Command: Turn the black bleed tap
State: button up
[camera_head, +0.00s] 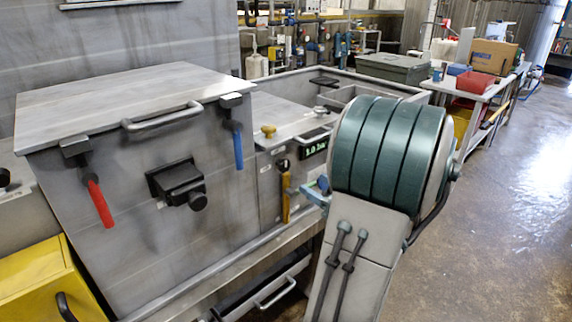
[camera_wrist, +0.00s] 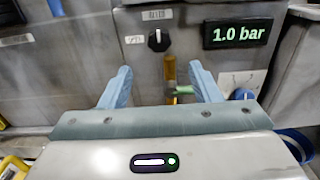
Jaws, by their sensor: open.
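A small black knob with a white mark (camera_wrist: 158,40), which looks like the bleed tap, is on the grey front panel in the wrist view. It also shows in the head view (camera_head: 283,165), above a yellow upright tube (camera_head: 286,200). My gripper (camera_wrist: 160,72) is open, its two blue fingers apart with nothing held between them. In the wrist view the knob appears just beyond the fingertips, between them and apart from them. In the head view my arm hides most of my gripper; only blue finger parts (camera_head: 318,189) show, right of the tube.
A display reading 1.0 bar (camera_wrist: 238,33) is right of the knob. The yellow tube (camera_wrist: 169,72) and a green piece (camera_wrist: 181,90) show between the fingers. A large grey box with a red lever (camera_head: 100,204) and a blue lever (camera_head: 238,148) stands left. Floor at right is clear.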

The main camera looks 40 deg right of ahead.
aim_at(286, 168)
jog(key=w, duration=0.7)
jog(key=w+a+p, duration=0.1)
jog(key=w, duration=0.3)
jog(key=shift+w, duration=0.1)
jog(key=c, duration=0.9)
